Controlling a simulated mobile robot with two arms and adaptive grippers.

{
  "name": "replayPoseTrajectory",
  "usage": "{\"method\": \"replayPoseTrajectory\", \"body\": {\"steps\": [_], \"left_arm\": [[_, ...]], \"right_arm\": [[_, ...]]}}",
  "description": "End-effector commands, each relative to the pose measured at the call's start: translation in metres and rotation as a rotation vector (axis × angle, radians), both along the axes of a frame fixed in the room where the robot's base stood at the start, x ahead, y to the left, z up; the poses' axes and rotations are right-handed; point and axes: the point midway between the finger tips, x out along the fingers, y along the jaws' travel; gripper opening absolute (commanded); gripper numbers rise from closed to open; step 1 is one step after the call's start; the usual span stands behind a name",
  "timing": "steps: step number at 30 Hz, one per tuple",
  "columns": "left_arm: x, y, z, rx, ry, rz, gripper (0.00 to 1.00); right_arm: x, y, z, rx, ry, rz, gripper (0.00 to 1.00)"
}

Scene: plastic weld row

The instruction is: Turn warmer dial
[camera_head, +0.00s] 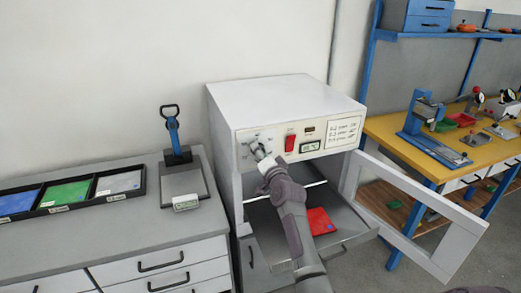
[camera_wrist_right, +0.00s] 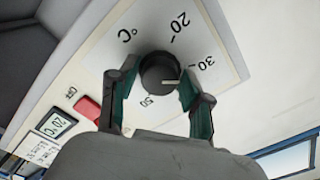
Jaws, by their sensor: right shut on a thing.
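The warmer (camera_head: 285,95) is a white box oven with a control panel on its front. Its dial (camera_wrist_right: 160,72) is a dark round knob with a white pointer on a white scale plate marked 20, 30 and 50 °C. In the wrist view the pointer faces right, near the right finger, just past the 30 mark. My right gripper (camera_wrist_right: 156,88) has one finger on each side of the dial and is shut on it. In the head view my right gripper (camera_head: 262,158) covers most of the dial. My left gripper is out of view.
The warmer's framed door (camera_head: 430,205) stands open to the right. A red sheet (camera_head: 320,221) lies inside. A red switch (camera_head: 290,143) and a display (camera_head: 310,146) sit right of the dial. A grey counter (camera_head: 110,225) with trays (camera_head: 72,213) stands left.

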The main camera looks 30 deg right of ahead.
Motion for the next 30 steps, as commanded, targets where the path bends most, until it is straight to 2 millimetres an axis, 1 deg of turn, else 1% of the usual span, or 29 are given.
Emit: {"method": "replayPoseTrajectory", "body": {"steps": [1,3,18,24,30], "left_arm": [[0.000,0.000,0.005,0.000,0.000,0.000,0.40],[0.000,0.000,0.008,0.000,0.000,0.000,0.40],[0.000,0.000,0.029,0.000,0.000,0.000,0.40],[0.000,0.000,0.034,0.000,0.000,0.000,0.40],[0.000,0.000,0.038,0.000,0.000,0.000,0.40]], "right_arm": [[0.000,0.000,0.002,0.045,-0.009,0.000,0.14],[0.000,0.000,0.002,0.110,-0.025,0.000,0.14],[0.000,0.000,0.002,0.564,-0.135,-0.001,0.14],[0.000,0.000,0.002,0.714,-0.171,-0.001,0.14],[0.000,0.000,0.001,0.819,-0.197,-0.001,0.14]]}}
